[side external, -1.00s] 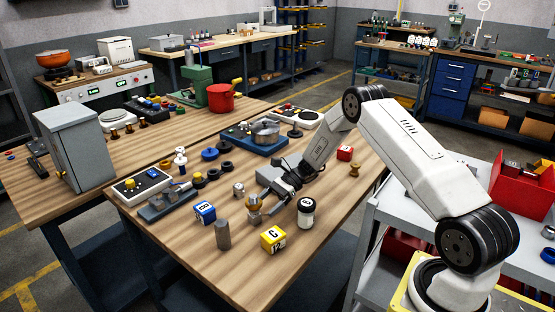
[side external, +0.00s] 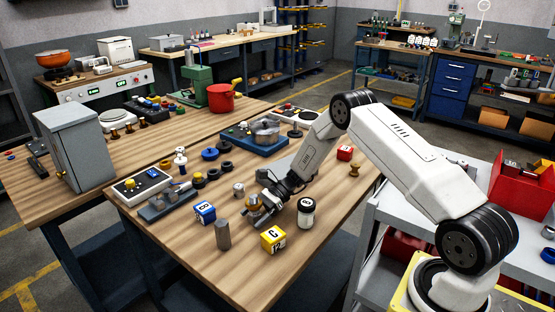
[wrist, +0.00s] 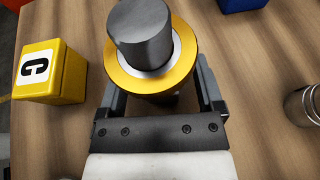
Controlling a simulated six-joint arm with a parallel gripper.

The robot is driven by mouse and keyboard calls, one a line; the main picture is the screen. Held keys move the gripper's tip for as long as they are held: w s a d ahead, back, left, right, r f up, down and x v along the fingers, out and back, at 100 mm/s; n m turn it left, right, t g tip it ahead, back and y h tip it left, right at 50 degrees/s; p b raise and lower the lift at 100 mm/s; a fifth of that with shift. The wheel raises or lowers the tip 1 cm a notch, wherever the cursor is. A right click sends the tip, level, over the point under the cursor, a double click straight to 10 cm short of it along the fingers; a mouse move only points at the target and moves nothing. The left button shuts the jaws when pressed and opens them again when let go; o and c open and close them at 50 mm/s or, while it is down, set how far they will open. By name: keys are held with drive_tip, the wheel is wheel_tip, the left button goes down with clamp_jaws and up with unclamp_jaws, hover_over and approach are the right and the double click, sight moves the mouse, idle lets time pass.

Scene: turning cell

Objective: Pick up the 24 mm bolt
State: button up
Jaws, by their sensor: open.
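A gold and grey metal part, seemingly the bolt (side external: 253,202), stands upright on the wooden table in the side view. In the wrist view the bolt (wrist: 146,40) shows a dark grey cylinder rising from a wide gold collar with a pale ring. No size mark is readable. My gripper (wrist: 163,95) is open, with one finger on each side of the part below the collar. The collar hides the fingertips in part, so I cannot tell whether they touch. In the side view my gripper (side external: 264,212) is low over the table at the part.
A yellow block (side external: 273,239) marked C, a grey cylinder (side external: 222,234), a blue block (side external: 204,212) and a black-and-white jar (side external: 306,212) stand close around. A small metal piece (side external: 239,189) stands behind. The table's front right is clear.

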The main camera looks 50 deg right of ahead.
clamp_jaws()
drive_tip(key=shift+r, duration=0.1)
drive_tip(key=shift+r, duration=0.1)
idle(0.3)
drive_tip(key=shift+r, duration=0.8)
drive_tip(key=s+a+r, duration=0.1)
drive_tip(key=s+r, duration=1)
drive_tip(key=s, duration=0.3)
drive_tip(key=shift+a, duration=0.1)
